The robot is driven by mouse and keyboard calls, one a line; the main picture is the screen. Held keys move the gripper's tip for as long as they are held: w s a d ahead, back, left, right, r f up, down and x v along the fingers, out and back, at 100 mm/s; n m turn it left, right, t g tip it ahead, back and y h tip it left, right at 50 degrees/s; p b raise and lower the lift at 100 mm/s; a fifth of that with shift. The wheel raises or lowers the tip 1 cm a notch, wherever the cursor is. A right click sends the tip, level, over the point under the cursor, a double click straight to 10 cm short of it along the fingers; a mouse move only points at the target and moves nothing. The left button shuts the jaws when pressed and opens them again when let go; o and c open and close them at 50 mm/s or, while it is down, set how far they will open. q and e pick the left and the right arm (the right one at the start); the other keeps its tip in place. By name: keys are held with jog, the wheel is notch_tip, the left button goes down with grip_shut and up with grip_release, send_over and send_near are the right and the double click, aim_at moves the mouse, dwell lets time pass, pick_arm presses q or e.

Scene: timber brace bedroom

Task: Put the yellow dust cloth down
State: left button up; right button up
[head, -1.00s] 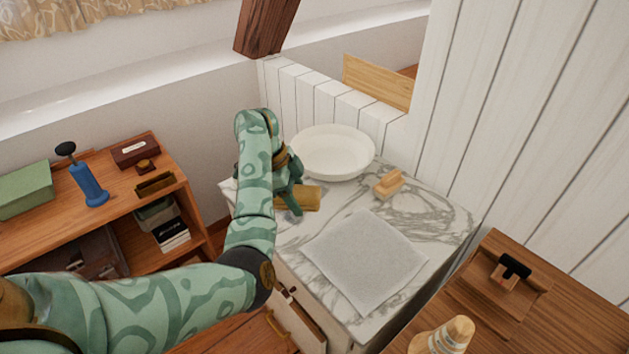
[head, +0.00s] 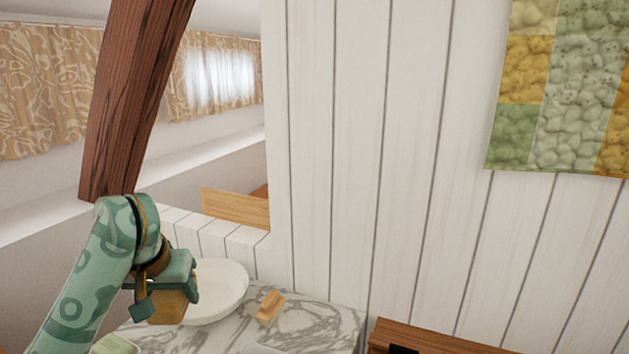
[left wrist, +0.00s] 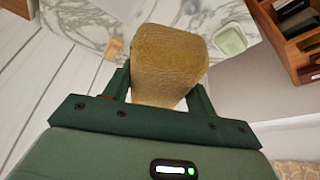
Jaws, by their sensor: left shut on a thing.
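The yellow dust cloth (head: 168,308) is a mustard, block-like folded piece in my left gripper (head: 162,288). In the left wrist view the cloth (left wrist: 168,58) sits between the two green fingers (left wrist: 160,92), which are shut on it. The cloth appears held above the marble top (head: 315,328), in front of the left side of the white basin (head: 225,287). The marble (left wrist: 92,22) shows beyond it in the left wrist view. My right gripper is not in view.
A wooden brush (head: 269,306) lies right of the basin. A pale green dish (head: 115,345) is at the lower edge; the left wrist view shows it (left wrist: 232,39) too. A white plank wall (head: 360,150) stands behind. A wooden cabinet top (head: 430,338) is at lower right.

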aim_at(178, 299)
pick_arm(q)
jog(key=shift+n, duration=0.4)
jog(key=s+d, duration=0.1)
jog(key=s+d+r, duration=0.1)
jog(key=s, duration=0.1)
jog(key=shift+d+r, duration=0.25)
jog(key=shift+d, duration=0.15)
jog(key=s+d, duration=0.2)
jog(key=s, duration=0.1)
jog(key=shift+f, duration=0.4)
jog(key=s+f+m, duration=0.1)
jog(key=s+f, duration=0.4)
jog(key=s, duration=0.1)
jog(key=shift+a+m, duration=0.2)
jog(key=shift+m, duration=0.1)
